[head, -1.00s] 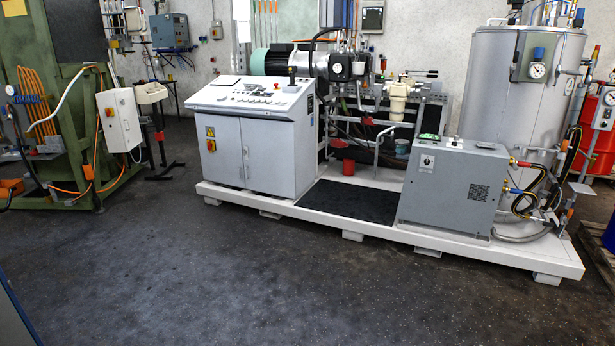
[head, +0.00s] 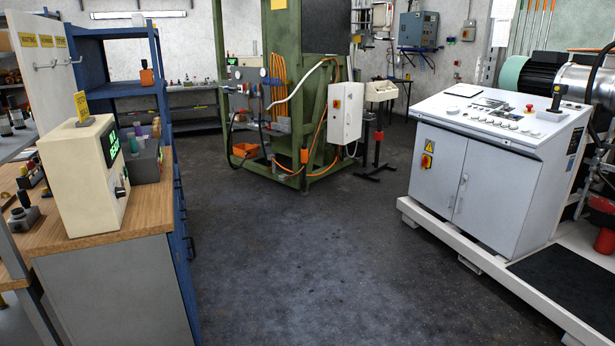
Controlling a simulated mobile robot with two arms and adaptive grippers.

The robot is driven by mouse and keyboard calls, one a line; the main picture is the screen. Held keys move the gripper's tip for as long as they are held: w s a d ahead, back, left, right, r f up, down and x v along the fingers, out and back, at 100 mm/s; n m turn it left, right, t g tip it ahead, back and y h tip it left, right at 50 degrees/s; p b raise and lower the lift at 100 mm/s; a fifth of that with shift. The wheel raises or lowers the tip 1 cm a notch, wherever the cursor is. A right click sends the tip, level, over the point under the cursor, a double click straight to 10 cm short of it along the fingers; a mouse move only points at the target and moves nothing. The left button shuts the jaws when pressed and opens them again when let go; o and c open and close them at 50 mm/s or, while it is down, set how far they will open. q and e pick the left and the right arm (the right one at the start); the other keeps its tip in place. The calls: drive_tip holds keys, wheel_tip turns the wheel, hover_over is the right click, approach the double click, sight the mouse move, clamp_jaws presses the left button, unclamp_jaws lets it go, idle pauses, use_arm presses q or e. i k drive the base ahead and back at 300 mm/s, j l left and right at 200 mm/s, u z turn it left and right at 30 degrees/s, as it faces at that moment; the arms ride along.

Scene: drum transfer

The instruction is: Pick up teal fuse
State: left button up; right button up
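Several small upright cylinders stand in a dark grey holder (head: 147,162) on the wooden workbench at the left. One looks purple, and a greenish or teal one (head: 132,143) shows at its left side. They are too small for me to tell whether one is the teal fuse. A cream tester box (head: 82,178) with a lit green display stands just in front of the holder. Neither of my grippers is in view.
The bench's wooden top (head: 125,218) ends at a blue drawer side. A blue shelf (head: 118,88) rises behind it. Open dark floor (head: 300,260) lies between the bench and a white control cabinet (head: 480,190) on a white platform. A green machine frame (head: 300,95) stands behind.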

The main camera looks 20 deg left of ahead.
sight(133, 150)
drive_tip(key=i+u, duration=0.25)
drive_tip(key=u, duration=0.2)
drive_tip(key=i+l+u, duration=0.1)
drive_tip(key=i+u, duration=0.15)
drive_tip(key=u, duration=0.15)
drive_tip(key=i+l+u, duration=0.2)
drive_tip(key=u, duration=0.25)
drive_tip(key=i+l+u, duration=0.25)
drive_tip(key=u, duration=0.2)
drive_tip(key=i+l+u, duration=0.1)
drive_tip(key=u, duration=0.5)
